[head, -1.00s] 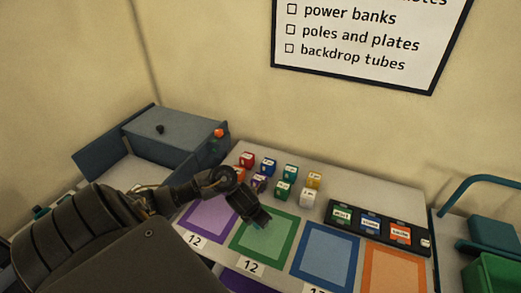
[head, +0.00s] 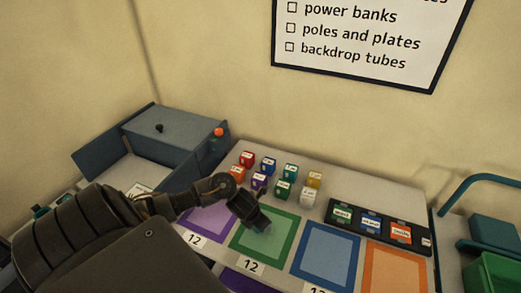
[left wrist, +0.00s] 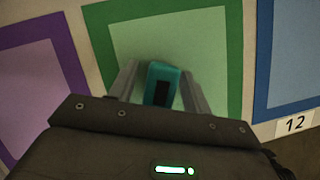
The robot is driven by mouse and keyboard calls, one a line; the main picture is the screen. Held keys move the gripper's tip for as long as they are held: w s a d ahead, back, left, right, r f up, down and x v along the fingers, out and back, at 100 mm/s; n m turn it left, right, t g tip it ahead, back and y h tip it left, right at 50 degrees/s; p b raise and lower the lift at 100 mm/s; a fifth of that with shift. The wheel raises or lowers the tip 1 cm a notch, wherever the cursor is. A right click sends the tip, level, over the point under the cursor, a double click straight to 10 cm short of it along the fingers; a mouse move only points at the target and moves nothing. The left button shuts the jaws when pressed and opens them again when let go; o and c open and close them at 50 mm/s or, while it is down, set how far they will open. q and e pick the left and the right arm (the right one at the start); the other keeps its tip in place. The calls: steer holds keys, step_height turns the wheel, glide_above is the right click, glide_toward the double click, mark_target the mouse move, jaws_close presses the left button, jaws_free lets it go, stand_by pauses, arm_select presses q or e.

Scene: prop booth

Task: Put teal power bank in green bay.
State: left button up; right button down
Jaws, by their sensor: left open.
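The teal power bank (left wrist: 162,85) shows in the left wrist view between the two fingers of my left gripper (left wrist: 160,92), with a dark panel on its near side. The gripper is open, with a finger on each side of the power bank. In the head view my left gripper (head: 262,226) is low over the green bay (head: 241,243) and hides most of the power bank. The green bay (left wrist: 228,60) surrounds them in the left wrist view. I cannot tell whether the power bank touches the bay floor. My right gripper is out of view.
A purple bay (head: 197,231) lies left of the green one; a blue bay (head: 329,231) and an orange bay (head: 372,270) lie right. Several small coloured cubes (head: 284,190) stand behind. A dark case (head: 370,224) is at the back right, a grey-blue box (head: 175,137) at the back left.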

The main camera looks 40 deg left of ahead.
arm_select(q)
steer(key=shift+r, duration=0.15)
steer(key=shift+r+p, duration=0.25)
steer(key=shift+p, duration=0.1)
steer(key=p+v, duration=0.2)
steer(key=v, duration=0.9)
steer(key=shift+s+r+p, duration=0.2)
steer(key=shift+r+p, duration=0.05)
steer(key=shift+p, duration=0.15)
